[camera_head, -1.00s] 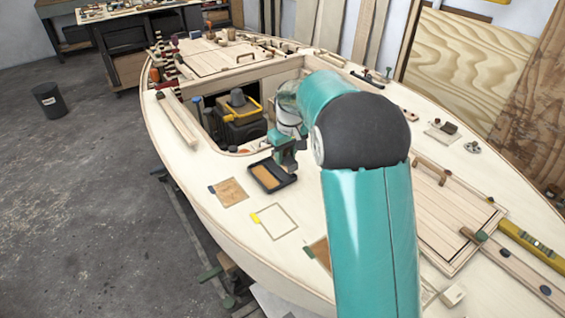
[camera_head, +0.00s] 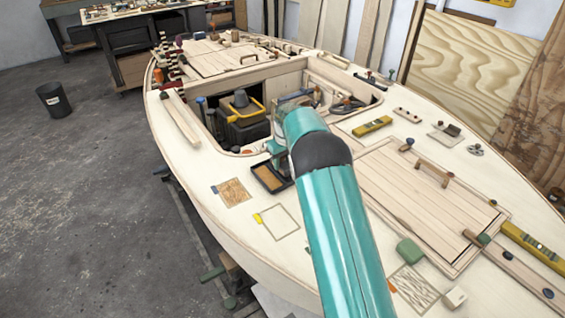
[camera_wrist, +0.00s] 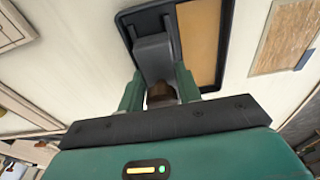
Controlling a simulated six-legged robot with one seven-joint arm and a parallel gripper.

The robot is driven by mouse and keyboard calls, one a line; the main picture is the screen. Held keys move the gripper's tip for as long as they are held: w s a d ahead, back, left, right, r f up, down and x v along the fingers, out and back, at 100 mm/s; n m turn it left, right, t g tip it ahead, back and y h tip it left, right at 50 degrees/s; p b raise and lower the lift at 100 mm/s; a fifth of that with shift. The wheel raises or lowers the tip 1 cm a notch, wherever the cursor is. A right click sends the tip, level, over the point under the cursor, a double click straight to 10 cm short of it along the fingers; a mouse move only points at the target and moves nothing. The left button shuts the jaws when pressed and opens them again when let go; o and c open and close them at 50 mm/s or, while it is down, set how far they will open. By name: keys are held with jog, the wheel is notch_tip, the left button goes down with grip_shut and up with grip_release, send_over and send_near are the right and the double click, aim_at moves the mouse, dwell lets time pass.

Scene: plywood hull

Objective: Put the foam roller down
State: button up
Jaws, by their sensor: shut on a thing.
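The foam roller shows in the wrist view as a grey body (camera_wrist: 154,56) with a brown handle part (camera_wrist: 159,91). My gripper (camera_wrist: 159,88) is shut on that brown part, one green finger on each side. The grey body lies over the dark end of a black-rimmed tray (camera_wrist: 125,28) with a tan inside. I cannot tell whether it touches the tray. In the head view the tray (camera_head: 262,179) lies on the pale deck, and my arm covers its right side. My gripper (camera_head: 275,150) is at the tray's far edge there; the roller itself is hidden or too small to make out.
A large opening in the deck holds a black and yellow box (camera_head: 242,118), just beyond the tray. A wood-grain sample (camera_head: 234,192) and a yellow-tabbed outlined panel (camera_head: 277,222) lie near the tray. A green block (camera_head: 410,251) and a yellow level (camera_head: 372,125) lie right of my arm.

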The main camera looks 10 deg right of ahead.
jog(key=shift+f, duration=0.25)
jog(key=o, duration=1.1)
jog(key=shift+f, duration=0.1)
